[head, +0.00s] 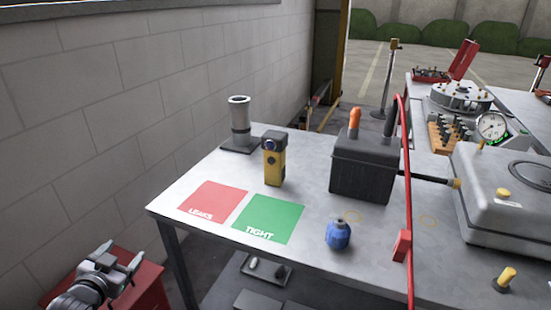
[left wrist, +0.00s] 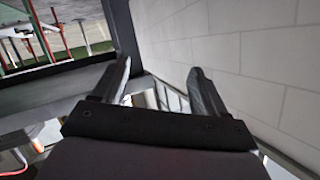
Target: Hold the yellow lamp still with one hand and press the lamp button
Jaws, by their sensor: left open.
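The yellow lamp (head: 274,160) stands upright on the grey table, behind the green TIGHT square. It has a yellow body and a dark top with a round lens. I cannot make out its button. My left gripper (head: 122,262) is low at the left, outside the table's left edge and well away from the lamp. It is open and empty. In the left wrist view the two fingers (left wrist: 158,88) are spread, with the block wall beyond them. The lamp does not show there. My right gripper is not in view.
A red LEAKS square (head: 213,203) and green TIGHT square (head: 268,220) lie on the table (head: 300,262). A grey cylinder on a base (head: 239,128), dark box (head: 363,165) and blue object (head: 338,234) stand around the lamp. A red upright bar (head: 407,200) crosses the right side.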

